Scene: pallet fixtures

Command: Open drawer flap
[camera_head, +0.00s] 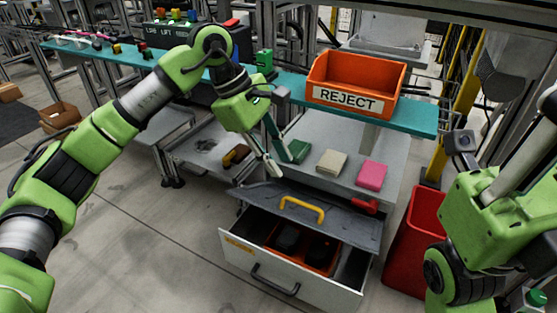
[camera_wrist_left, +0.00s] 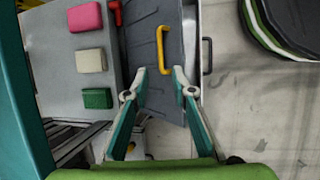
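The grey drawer flap (camera_head: 345,228) with a yellow handle (camera_head: 302,208) lies over the rear part of the pulled-out white drawer (camera_head: 255,258). The front of the drawer is uncovered. My left gripper (camera_head: 276,168) is open and empty, above the flap's left end.
An orange bin (camera_head: 286,240) with dark items sits inside the drawer. Green (camera_head: 298,150), beige (camera_head: 331,162) and pink (camera_head: 371,176) blocks lie on the cabinet top. An orange REJECT bin (camera_head: 350,78) stands on the teal shelf behind. A red bin (camera_head: 412,245) stands right of the drawer.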

